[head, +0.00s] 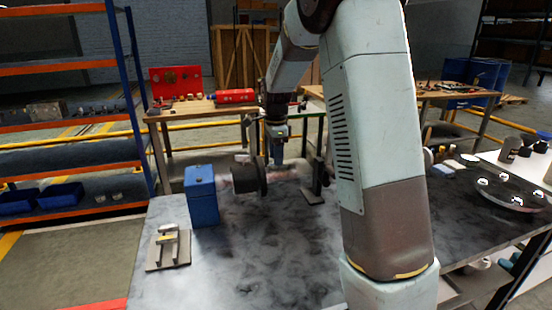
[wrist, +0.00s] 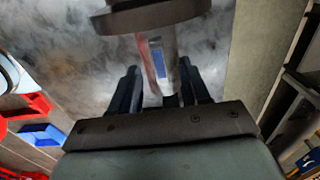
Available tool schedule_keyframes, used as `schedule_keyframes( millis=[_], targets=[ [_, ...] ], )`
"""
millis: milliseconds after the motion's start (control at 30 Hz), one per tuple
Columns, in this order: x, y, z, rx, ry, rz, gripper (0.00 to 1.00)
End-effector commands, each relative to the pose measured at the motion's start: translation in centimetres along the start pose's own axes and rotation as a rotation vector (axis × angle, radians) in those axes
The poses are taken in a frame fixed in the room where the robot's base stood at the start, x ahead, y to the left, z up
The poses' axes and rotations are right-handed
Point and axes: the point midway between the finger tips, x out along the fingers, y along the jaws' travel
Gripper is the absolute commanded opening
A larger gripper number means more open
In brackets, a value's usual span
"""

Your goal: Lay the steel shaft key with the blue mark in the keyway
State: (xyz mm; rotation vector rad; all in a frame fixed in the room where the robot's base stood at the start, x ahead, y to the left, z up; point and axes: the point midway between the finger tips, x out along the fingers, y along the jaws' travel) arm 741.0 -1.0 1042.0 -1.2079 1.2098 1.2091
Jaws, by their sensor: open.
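The steel shaft (head: 290,171) lies level across the table's far side, with a dark round hub (head: 248,179) on it. In the wrist view the shaft (wrist: 160,42) runs up to the dark hub (wrist: 150,14). A light strip with a blue mark, apparently the steel shaft key (wrist: 157,64), lies along the shaft. Whether it sits fully down in the keyway I cannot tell; the keyway's edges are not clear. My gripper (wrist: 160,82) is open, its dark fingers on either side of the shaft and strip. In the head view my gripper (head: 278,158) points down just above the shaft.
A blue box (head: 202,195) stands left of the hub. A small grey fixture (head: 180,256) with a yellowish part stands at the table's front left. A round dark tray (head: 510,193) is at the right. The table's front middle (head: 260,255) is clear.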

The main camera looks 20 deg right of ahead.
Motion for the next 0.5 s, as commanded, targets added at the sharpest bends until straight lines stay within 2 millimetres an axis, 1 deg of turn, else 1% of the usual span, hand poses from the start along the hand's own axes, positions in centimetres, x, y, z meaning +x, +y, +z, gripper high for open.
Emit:
schedule_keyframes(
  millis=[33, 167, 300, 500],
  targets=[
    [-0.9, 0.0, 0.0, 0.0, 0.0, -0.003, 0.46],
    [-3.3, -0.1, 0.0, 0.0, 0.0, -0.005, 0.46],
    [-6.2, -0.1, 0.0, 0.0, 0.0, -0.005, 0.46],
    [-9.7, -0.1, 0.0, 0.0, 0.0, -0.003, 0.46]
  ],
)
